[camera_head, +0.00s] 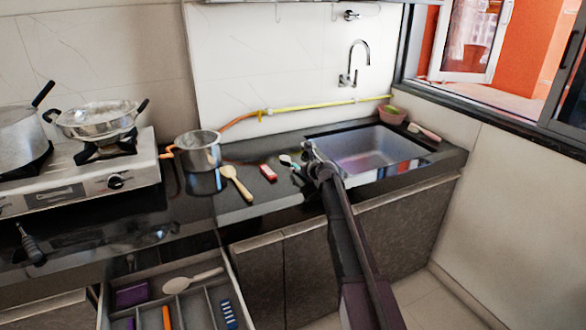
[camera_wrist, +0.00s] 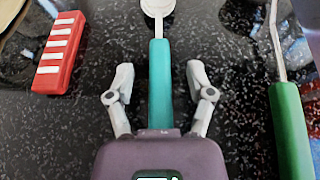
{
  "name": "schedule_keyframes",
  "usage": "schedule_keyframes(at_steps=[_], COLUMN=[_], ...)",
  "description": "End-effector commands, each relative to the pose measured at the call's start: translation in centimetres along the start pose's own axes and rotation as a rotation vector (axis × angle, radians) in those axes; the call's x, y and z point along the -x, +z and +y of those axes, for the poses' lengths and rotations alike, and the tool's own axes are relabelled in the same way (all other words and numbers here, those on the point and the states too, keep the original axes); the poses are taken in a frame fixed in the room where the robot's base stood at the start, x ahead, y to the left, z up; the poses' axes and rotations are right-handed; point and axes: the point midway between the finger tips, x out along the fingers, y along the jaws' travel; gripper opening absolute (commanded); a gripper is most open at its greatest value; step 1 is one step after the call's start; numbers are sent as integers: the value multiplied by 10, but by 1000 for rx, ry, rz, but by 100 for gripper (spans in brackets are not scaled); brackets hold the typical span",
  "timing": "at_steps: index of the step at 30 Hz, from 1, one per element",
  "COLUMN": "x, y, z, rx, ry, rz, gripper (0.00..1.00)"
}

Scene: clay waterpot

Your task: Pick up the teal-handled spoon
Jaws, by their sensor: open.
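The teal-handled spoon lies on the dark speckled counter. In the wrist view its teal handle (camera_wrist: 160,85) runs up the middle and its pale metal bowl (camera_wrist: 157,7) is cut off by the top edge. In the head view the spoon (camera_head: 286,159) is small, left of the sink and partly hidden near my gripper. My gripper (camera_wrist: 161,78) is open, with one finger on each side of the handle and a gap on both sides. The lower end of the handle is hidden behind the gripper body.
A red and white block (camera_wrist: 60,50) lies left of the spoon, and a green-handled utensil (camera_wrist: 290,130) lies close on the right. The sink (camera_head: 368,148) is right; an open drawer (camera_head: 190,300) is below.

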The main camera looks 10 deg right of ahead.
Motion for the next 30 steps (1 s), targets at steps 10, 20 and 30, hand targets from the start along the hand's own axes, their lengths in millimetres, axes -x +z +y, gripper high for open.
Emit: schedule_keyframes(at_steps=[10,20,30], x=[-2,-2,-2], y=[0,0,0], z=[0,0,0], rx=[0,1,1], ry=[0,0,0], rz=[0,0,0], gripper=[69,48,0])
